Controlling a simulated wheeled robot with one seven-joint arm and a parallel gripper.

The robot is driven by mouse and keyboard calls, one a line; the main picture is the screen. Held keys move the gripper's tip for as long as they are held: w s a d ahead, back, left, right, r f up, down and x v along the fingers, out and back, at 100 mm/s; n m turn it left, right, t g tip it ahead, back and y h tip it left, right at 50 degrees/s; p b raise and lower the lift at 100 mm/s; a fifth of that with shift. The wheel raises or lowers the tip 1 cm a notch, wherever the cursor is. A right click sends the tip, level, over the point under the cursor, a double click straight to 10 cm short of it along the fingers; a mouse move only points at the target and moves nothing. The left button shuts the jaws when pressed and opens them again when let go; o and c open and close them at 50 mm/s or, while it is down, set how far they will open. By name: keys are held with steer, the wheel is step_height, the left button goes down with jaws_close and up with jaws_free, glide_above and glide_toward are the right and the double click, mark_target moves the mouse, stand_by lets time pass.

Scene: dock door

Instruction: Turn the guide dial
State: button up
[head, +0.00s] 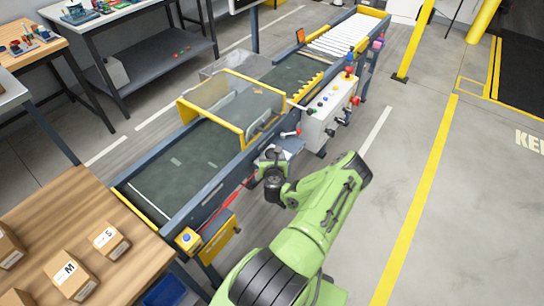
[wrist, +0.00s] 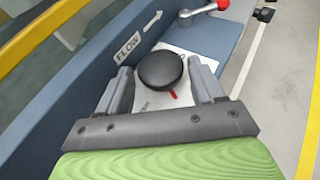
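The guide dial (wrist: 162,69) is a round black knob with a small red pointer on its near side, in the middle of the wrist view. It stands over a white plate (wrist: 198,64) with small markings on the blue conveyor side. My gripper (wrist: 159,78) is open, with one grey finger to the left of the dial and one to the right. A gap shows between the dial and each finger; I cannot tell their depth against it. In the head view my gripper (head: 271,161) is beside the conveyor, and I cannot make out the dial there.
A lever (wrist: 200,13) with a red knob sits just beyond the dial. A FLOW label (wrist: 128,46) is on the conveyor side. A white control box (head: 328,110) stands farther along the conveyor (head: 190,160). A wooden table (head: 75,225) is at left; floor at right is free.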

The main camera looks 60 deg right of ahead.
steer(key=shift+d, duration=0.15)
steer(key=c, duration=0.7)
steer(key=shift+o, duration=0.2)
